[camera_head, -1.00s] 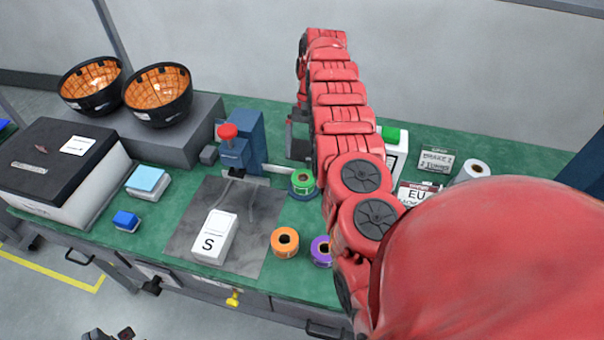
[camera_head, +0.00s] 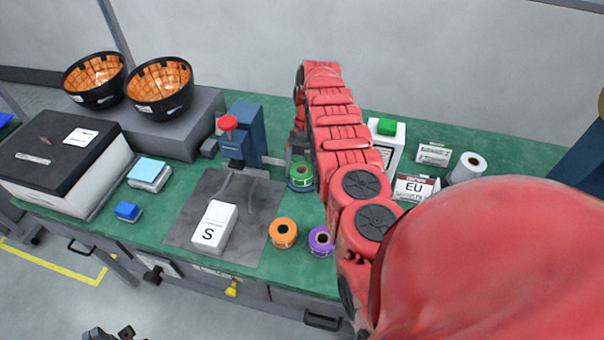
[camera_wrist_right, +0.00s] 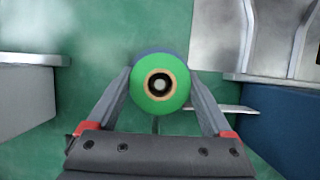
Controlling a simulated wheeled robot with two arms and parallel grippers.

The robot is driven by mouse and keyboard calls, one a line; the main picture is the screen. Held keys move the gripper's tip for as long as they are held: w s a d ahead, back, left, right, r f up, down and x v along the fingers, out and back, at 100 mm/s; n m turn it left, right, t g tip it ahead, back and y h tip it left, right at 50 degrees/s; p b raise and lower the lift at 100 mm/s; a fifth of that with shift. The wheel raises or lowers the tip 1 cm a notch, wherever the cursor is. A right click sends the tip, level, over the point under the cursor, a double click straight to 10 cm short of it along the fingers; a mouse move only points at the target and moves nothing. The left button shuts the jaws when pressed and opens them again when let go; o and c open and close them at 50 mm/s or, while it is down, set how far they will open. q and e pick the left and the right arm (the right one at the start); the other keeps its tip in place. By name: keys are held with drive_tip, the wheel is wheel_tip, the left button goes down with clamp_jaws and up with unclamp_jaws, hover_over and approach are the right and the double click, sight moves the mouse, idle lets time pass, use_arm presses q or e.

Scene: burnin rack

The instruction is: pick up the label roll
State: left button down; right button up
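The green label roll (camera_head: 300,174) sits on a round dark-blue base near the middle of the bench, beside the blue press. In the right wrist view the green roll (camera_wrist_right: 143,98) is seen from above, with its cardboard core. My right gripper (camera_wrist_right: 160,78) has one finger on each side of it, very close to its sides; no clear closing is visible. In the head view the right gripper (camera_head: 300,148) is mostly hidden by my red arm. An orange roll (camera_head: 283,241) and a purple roll (camera_head: 319,249) stand nearer the front. My left gripper (camera_head: 108,334) barely shows at the bottom edge.
The blue press (camera_head: 248,130) with a red knob stands just left of the green roll. A white box marked S (camera_head: 221,214) lies on a grey mat (camera_head: 190,225). A green-topped white box (camera_head: 398,152), signs and a white roll (camera_head: 478,162) stand on the right.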

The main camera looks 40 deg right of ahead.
drive_tip(key=c, duration=0.7)
drive_tip(key=shift+r, duration=0.1)
